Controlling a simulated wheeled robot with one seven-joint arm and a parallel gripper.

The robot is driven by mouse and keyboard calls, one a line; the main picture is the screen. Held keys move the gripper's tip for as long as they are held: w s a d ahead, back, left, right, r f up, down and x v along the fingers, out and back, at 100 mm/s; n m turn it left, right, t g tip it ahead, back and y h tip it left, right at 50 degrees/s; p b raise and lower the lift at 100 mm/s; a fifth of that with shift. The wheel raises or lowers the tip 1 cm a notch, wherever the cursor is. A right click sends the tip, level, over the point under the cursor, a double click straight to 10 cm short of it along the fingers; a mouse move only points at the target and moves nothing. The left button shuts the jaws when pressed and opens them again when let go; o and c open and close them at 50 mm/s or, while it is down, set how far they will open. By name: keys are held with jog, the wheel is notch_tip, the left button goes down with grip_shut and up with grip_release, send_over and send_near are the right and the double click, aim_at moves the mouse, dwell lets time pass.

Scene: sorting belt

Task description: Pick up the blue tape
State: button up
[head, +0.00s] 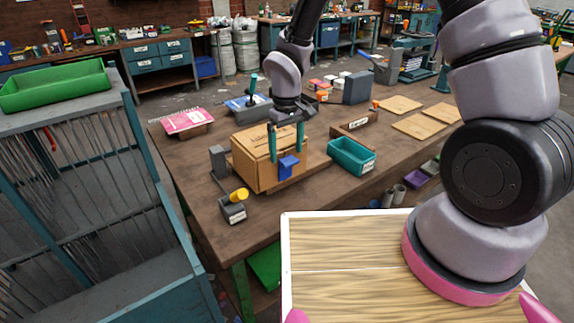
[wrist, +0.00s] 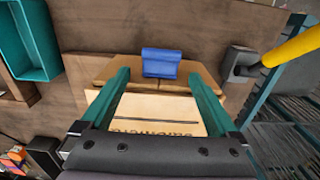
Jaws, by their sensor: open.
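The blue tape (head: 289,166) is a small, folded-looking blue piece at the front side of a cardboard box (head: 250,160) on the workbench. In the wrist view the blue tape (wrist: 160,62) lies just past my fingertips, roughly centred between them. My gripper (head: 286,154) points down above and in front of the box, its two teal fingers apart with nothing held. The wrist view shows my gripper (wrist: 159,74) open over the box top. Whether a fingertip touches the tape or box cannot be told.
A teal bin (head: 352,157) stands right of the box. A grey block with a yellow-topped item (head: 238,196) is at the front left. A pink notebook (head: 185,121) lies at the back left. Bare bench top (head: 205,175) lies left of the box.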

aim_at(287, 158)
notch_tip(287, 158, down, 4)
jog(key=shift+r, duration=0.1)
grip_shut()
jog(key=shift+r, duration=0.15)
notch_tip(287, 158, up, 18)
dwell(0.8)
